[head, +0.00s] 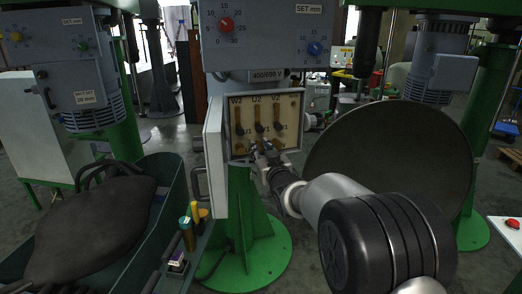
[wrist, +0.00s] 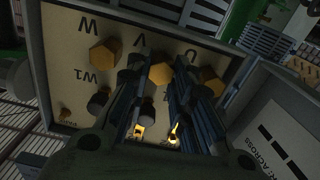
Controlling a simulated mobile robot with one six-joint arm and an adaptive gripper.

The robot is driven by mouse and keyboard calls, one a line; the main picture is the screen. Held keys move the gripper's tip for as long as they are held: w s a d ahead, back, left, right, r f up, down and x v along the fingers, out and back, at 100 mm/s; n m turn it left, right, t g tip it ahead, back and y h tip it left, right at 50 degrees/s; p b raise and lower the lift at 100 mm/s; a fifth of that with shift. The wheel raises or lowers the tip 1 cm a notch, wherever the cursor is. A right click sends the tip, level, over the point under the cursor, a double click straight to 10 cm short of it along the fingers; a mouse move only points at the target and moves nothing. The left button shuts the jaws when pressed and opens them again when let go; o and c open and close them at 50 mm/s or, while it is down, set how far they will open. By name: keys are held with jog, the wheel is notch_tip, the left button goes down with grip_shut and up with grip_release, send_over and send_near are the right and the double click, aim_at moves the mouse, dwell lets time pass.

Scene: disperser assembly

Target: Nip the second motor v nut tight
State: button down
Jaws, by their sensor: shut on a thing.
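The motor terminal box (head: 264,98) stands open in the middle of the head view. Its cream board carries W2, U2 and V2 labels and brass pieces. In the wrist view the board (wrist: 75,80) appears upside down, with brass hex nuts by W (wrist: 105,53), V and U (wrist: 208,82). My gripper (wrist: 163,68) reaches the board; it also shows in the head view (head: 262,150). Its two dark fingers stand either side of the brass V nut (wrist: 162,75) and are shut on it. The fingers hide part of the nut and the lower terminals.
The box's open door (head: 215,155) stands close left of my gripper. A grey set panel (head: 265,45) hangs above. A large dark disc (head: 385,155) is at right. At left are a green bin (head: 170,205) holding a black bag (head: 90,225) and yellow-handled tools (head: 203,213).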

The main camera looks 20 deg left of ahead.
jog(key=m, duration=0.6)
jog(key=shift+d+m, duration=0.1)
jog(key=shift+m, duration=0.3)
jog(key=m+p, duration=0.1)
jog(key=m, duration=0.6)
jog(key=shift+w+f, duration=0.1)
jog(key=m+p, duration=0.1)
jog(key=m, duration=0.4)
jog(key=shift+d+f+m, duration=0.1)
jog(key=shift+m, duration=0.2)
jog(key=m+p, duration=0.1)
jog(key=m, duration=0.3)
jog(key=shift+f, duration=0.1)
jog(key=c, duration=1.4)
grip_release()
